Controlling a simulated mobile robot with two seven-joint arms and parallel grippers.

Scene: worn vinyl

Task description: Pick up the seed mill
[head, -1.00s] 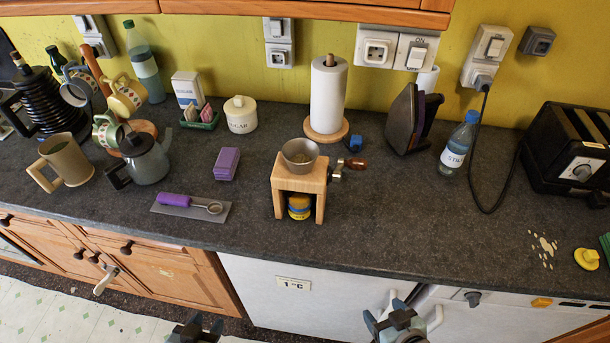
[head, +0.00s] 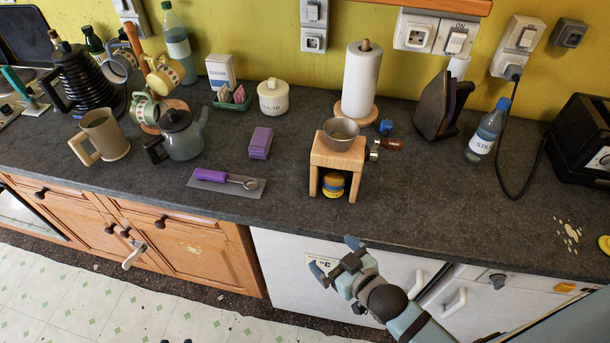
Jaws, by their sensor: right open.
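The seed mill (head: 337,160) stands upright on the dark worktop near its front edge, right of centre. It has a wooden stand, a grey metal bowl on top and a crank with a brown handle on its right side. A small yellow and blue jar (head: 333,185) sits beneath it between the legs. My right gripper (head: 335,262) is open and empty, below and in front of the worktop edge, before the white fridge door. It is apart from the mill. My left gripper does not show now.
A paper towel roll (head: 361,82) stands behind the mill, with a small blue object (head: 386,127) nearby. A purple-handled tool on a grey plate (head: 227,182) and purple blocks (head: 260,143) lie to the left. An iron (head: 440,105) and a bottle (head: 487,131) stand to the right.

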